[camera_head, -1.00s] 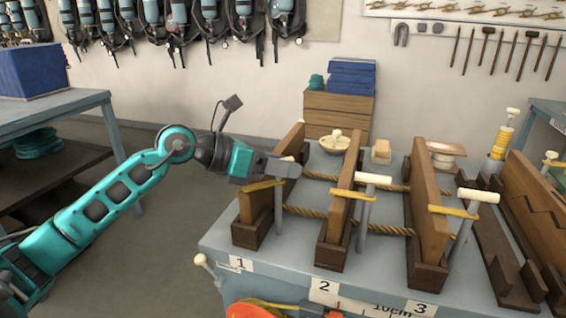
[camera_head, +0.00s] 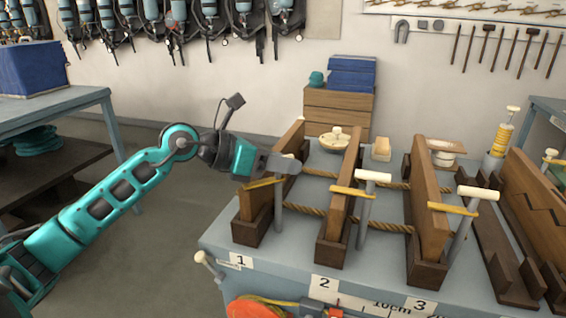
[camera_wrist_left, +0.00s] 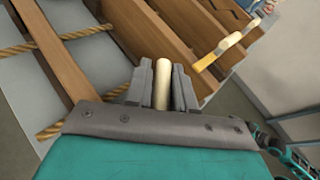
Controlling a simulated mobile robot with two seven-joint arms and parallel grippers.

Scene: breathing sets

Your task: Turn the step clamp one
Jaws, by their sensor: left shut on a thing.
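Step clamp one (camera_head: 278,208) stands by the leftmost wooden board (camera_head: 257,204), behind label 1 (camera_head: 240,261). Its grey post and yellow bar (camera_head: 262,184) show; its top is hidden behind my gripper in the head view. My left gripper (camera_head: 287,165) reaches in from the left at the clamp's top. In the left wrist view its jaws (camera_wrist_left: 162,88) are shut on a cream handle (camera_wrist_left: 162,82), which lies lengthwise between the fingers. My right gripper is not in view.
Two similar clamps with cream T-handles, clamp two (camera_head: 372,177) and clamp three (camera_head: 478,193), stand to the right beside tilted boards. Ropes (camera_head: 306,210) run between the boards. A shallow cream bowl (camera_head: 333,143) sits behind. The floor left of the bench is clear.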

